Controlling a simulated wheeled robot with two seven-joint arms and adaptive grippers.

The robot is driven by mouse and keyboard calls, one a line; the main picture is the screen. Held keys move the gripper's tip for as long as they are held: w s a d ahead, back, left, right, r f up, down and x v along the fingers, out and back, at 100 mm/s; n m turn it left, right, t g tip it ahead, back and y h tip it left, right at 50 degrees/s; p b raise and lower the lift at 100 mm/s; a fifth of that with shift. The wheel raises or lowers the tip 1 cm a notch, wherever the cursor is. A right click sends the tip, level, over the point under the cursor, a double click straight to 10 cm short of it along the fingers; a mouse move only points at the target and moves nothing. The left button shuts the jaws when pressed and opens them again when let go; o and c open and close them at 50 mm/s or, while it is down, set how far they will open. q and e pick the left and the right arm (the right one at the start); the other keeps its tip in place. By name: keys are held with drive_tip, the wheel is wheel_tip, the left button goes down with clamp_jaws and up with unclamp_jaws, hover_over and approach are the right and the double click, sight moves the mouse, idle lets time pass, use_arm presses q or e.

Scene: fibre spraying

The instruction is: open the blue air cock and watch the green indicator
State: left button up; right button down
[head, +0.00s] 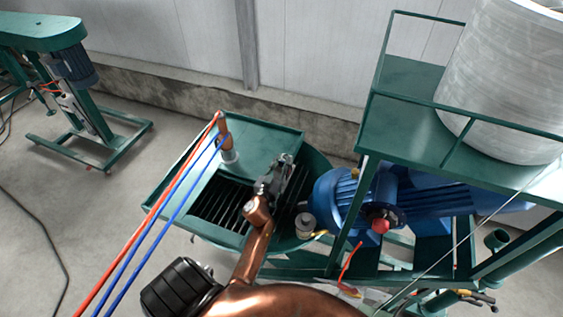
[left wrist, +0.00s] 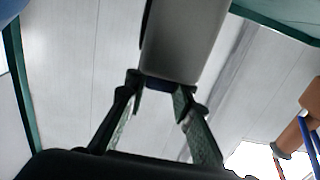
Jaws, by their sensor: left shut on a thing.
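My left gripper (head: 277,174) is above the dark slatted opening of the green machine (head: 170,203). In the left wrist view the two fingers (left wrist: 160,96) close on a small dark blue piece (left wrist: 159,84), which seems to be the blue air cock. The piece sits at the end of a grey block (left wrist: 185,40). In the head view the gripper hides what it holds, and the cock's turn cannot be read. I see no green indicator that I can make out. My right gripper is out of view.
Red and blue hoses (head: 157,219) run to a copper-coloured part (head: 223,131) left of the gripper. A blue motor (head: 335,197) with a red knob (head: 380,222) and a green frame (head: 408,90) holding a white drum (head: 500,85) stand to the right.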

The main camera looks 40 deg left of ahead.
use_arm(q)
clamp_jaws()
